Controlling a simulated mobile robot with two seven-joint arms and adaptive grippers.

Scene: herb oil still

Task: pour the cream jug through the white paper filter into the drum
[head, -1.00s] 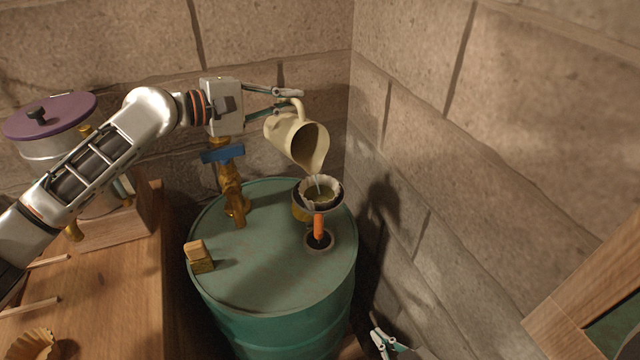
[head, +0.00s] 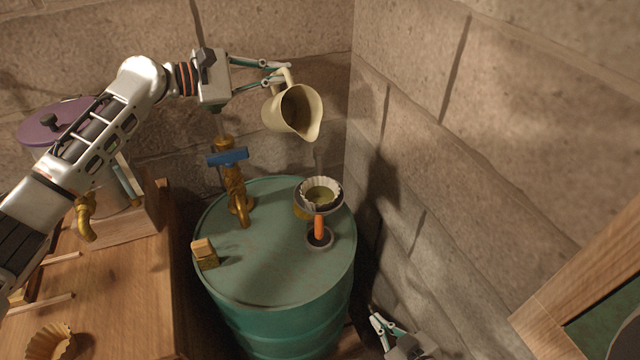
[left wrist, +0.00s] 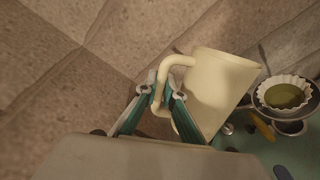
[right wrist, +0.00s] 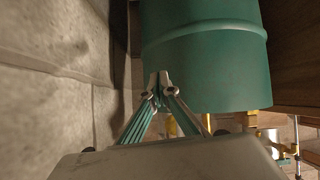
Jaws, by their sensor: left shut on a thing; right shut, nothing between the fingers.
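The cream jug (head: 294,110) hangs in the air above the back right of the green drum (head: 265,265), tilted with its mouth and spout toward the lower right. My left gripper (head: 284,76) is shut on its handle, as the left wrist view (left wrist: 160,92) also shows. The white paper filter (head: 321,190) sits in a dark round holder over the drum's top, with greenish-yellow liquid in it. I see no stream between spout and filter. My right gripper (head: 377,319) is shut and empty, low beside the drum; the right wrist view (right wrist: 163,82) shows its fingertips together in front of the drum's side.
An orange-handled thing (head: 319,227) stands by the drum's opening. A brass valve with a blue handle (head: 229,157) rises from the drum top, and a small wooden block (head: 204,252) lies there. A purple-lidded pot (head: 60,122) and brown paper filter (head: 50,342) are left. Stone walls are close behind and right.

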